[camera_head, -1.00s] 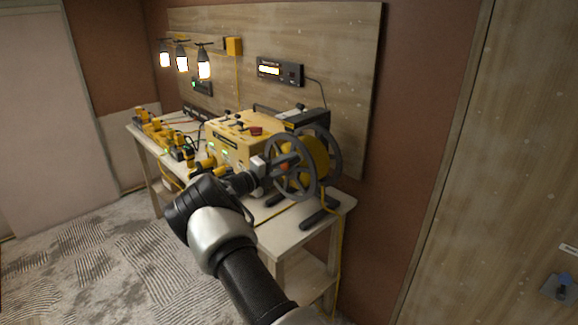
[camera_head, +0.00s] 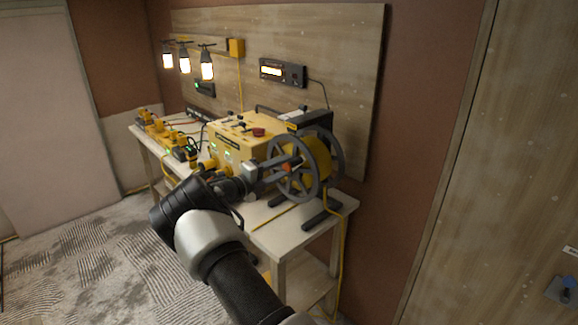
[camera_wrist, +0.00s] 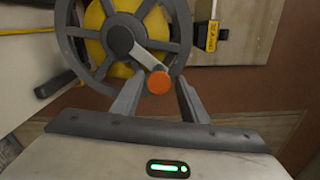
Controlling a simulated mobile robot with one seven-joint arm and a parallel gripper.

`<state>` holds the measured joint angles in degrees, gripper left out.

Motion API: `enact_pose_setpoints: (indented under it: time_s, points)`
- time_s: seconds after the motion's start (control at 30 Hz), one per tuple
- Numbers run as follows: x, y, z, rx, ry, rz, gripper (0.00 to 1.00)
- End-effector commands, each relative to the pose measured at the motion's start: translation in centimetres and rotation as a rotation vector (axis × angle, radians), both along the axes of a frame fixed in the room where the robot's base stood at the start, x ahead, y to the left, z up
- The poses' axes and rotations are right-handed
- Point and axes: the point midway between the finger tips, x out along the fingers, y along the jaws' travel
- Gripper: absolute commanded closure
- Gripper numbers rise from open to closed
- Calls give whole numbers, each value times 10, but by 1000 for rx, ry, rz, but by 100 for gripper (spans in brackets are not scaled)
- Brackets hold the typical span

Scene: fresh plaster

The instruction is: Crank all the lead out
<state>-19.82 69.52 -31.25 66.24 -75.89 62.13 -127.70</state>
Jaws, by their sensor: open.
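The cable reel stands at the right end of the bench, with dark grey spoked wheels (camera_head: 292,190) and a yellow drum of lead (camera_head: 318,157). In the wrist view the near wheel (camera_wrist: 182,32) fills the upper left, with yellow lead (camera_wrist: 94,18) behind its spokes. My gripper (camera_head: 276,167) faces the wheel. In the wrist view my gripper (camera_wrist: 158,92) is open, its two fingers on either side of the knob in the picture. I cannot tell whether they touch it.
A yellow power unit (camera_head: 230,140) stands left of the reel on the bench (camera_head: 277,238). Several yellow tools (camera_head: 160,130) lie farther left. A yellow cable (camera_head: 342,255) hangs off the bench's right end. The carpeted floor (camera_head: 90,265) at left is clear.

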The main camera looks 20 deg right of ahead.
Motion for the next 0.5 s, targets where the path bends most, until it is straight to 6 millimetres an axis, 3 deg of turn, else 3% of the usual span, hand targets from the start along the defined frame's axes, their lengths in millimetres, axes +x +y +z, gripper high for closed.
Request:
enact_pose_setpoints:
  time_s: [0.03, 0.3, 0.5]
  points:
    - [-3, 15, -1, 1, -1, 5, 60]
    - [-26, 77, 0, 0, -1, 4, 60]
    - [-38, 112, 0, 0, -1, 3, 60]
